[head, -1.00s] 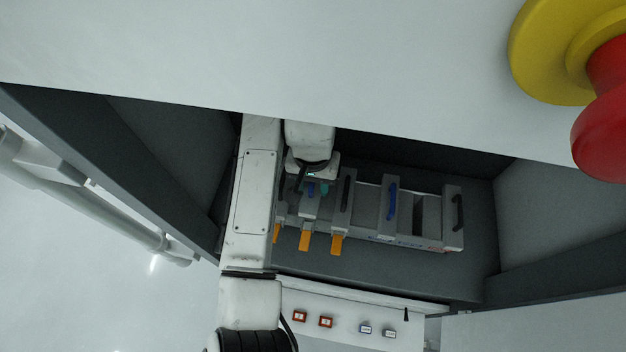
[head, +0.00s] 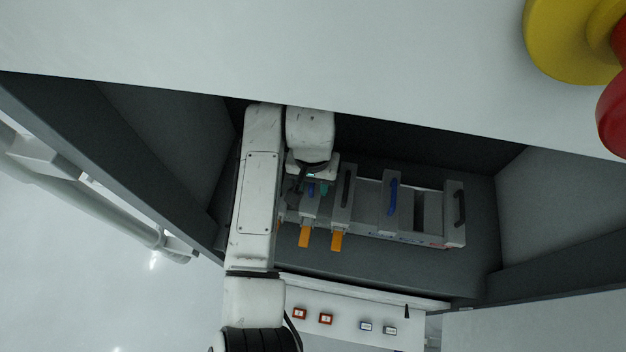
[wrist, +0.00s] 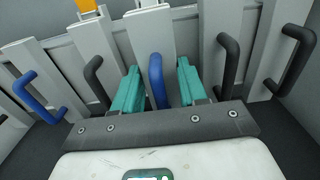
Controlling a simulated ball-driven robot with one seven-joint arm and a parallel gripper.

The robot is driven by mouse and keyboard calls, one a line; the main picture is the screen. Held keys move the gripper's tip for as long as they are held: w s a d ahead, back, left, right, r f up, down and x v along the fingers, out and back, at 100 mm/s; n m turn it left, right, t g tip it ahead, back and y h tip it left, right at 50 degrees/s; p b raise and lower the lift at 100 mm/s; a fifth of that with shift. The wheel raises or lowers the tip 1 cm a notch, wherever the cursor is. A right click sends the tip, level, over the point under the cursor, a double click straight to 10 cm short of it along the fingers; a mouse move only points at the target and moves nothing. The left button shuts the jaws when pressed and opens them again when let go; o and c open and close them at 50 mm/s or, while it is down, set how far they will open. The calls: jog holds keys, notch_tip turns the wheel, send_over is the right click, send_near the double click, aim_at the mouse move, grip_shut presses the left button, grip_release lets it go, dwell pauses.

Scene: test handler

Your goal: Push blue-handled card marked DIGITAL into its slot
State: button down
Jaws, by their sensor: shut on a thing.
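A card with a blue handle (wrist: 157,80) sits in the rack in the wrist view. Its handle lies between the two teal fingers of my gripper (wrist: 158,68), which is shut on it. In the head view my gripper (head: 318,188) is at this card, left of a black-handled card (head: 346,190). A second blue-handled card (head: 391,205) stands farther right, and its blue handle also shows at the left of the wrist view (wrist: 38,95). No marking DIGITAL can be read, and the slot behind the held card is hidden.
Black handles (wrist: 228,65) stand close on both sides of my gripper. Orange tabs (head: 336,241) stick out at the card fronts. Dark bay walls (head: 180,150) enclose the rack, a white panel overhangs it, and a red button (head: 612,110) is upper right.

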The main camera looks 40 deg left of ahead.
jog(key=shift+f+b, duration=0.55)
jog(key=shift+f, duration=0.65)
jog(key=c, duration=0.5)
grip_release()
notch_tip(320, 180, up, 11)
jog(key=shift+f+b, duration=0.1)
jog(key=shift+b, duration=0.55)
dwell(0.3)
